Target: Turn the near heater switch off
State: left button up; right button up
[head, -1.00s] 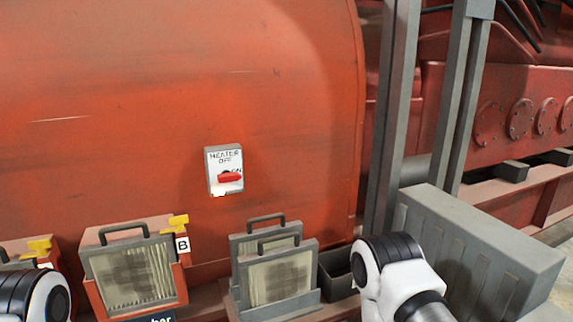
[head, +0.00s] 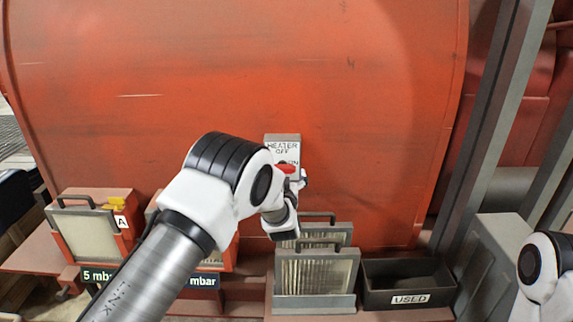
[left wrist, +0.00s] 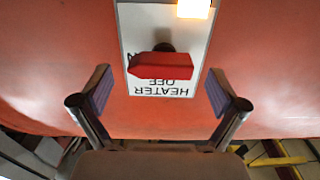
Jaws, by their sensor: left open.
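The heater switch box (head: 283,146) is a pale plate marked HEATER, OFF and ON on the red engine casing. Its red lever (head: 286,169) lies crosswise, level. In the left wrist view the plate appears upside down, with the red lever (left wrist: 160,66) over the word OFF and a glowing lamp (left wrist: 195,8) at the top edge. My left gripper (head: 292,190) is just in front of the lower plate, partly hidden by its own arm. In the left wrist view its fingers (left wrist: 158,82) are apart, one each side of the lever, with nothing held. My right gripper is out of view.
Below the switch stand framed filters (head: 315,272) with handles and a dark bin marked USED (head: 408,298). A filter in a red holder marked A (head: 88,232) is at the left. A grey post (head: 490,130) rises at the right. The casing above the switch is clear.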

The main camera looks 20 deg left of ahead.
pick_arm(q)
jog(key=x, duration=0.2)
jog(key=shift+w+d, duration=0.15)
jog(key=shift+w, duration=0.25)
jog(key=shift+s+a, duration=0.1)
jog(key=shift+a, duration=0.2)
jog(key=c, duration=1.1)
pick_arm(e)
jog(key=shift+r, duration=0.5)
pick_arm(q)
jog(key=shift+d, duration=0.1)
jog(key=shift+c, duration=0.2)
